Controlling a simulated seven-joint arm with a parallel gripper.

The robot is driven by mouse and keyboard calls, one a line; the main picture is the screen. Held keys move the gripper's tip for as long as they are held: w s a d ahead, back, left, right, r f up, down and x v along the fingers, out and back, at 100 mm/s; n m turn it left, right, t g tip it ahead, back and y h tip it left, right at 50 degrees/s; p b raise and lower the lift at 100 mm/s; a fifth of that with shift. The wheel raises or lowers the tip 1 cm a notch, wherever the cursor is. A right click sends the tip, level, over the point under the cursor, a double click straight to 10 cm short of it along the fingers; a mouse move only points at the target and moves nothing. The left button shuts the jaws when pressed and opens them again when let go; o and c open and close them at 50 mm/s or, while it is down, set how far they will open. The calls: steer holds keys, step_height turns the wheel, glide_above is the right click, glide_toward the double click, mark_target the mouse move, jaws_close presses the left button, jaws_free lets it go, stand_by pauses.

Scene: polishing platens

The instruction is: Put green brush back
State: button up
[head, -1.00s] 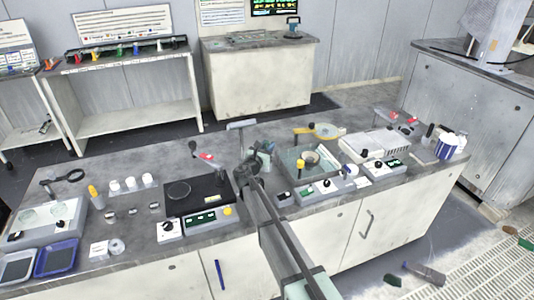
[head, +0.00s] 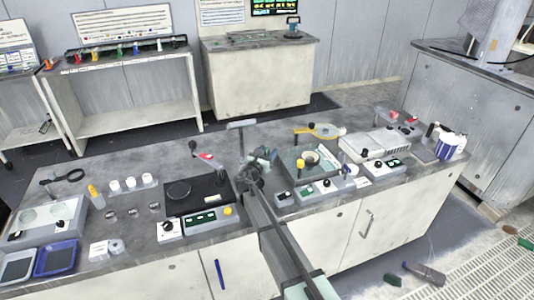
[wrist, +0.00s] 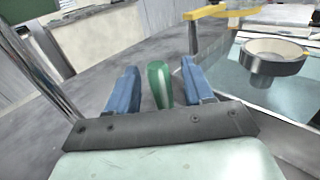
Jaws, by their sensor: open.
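A green rounded handle (wrist: 159,84), which looks like the green brush, shows in the wrist view between the two blue fingers of my gripper (wrist: 160,88). The fingers are open, with a gap on each side of the handle. The brush's lower end is hidden behind the gripper's dark front plate. In the head view my gripper (head: 262,157) is over the middle of the bench, left of the glass-topped unit; the brush is too small there to tell apart from it. A rack (head: 125,55) with several coloured items stands on the back left table.
The glass-topped unit with a round ring (wrist: 274,57) is close on the right in the wrist view. A black plate unit (head: 197,190) lies left of my gripper. A yellow-handled round tool (head: 318,131) lies behind.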

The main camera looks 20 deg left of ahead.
steer(key=shift+s+r, duration=0.1)
steer(key=shift+r, duration=0.05)
steer(key=s, duration=1.1)
steer(key=shift+s, duration=0.4)
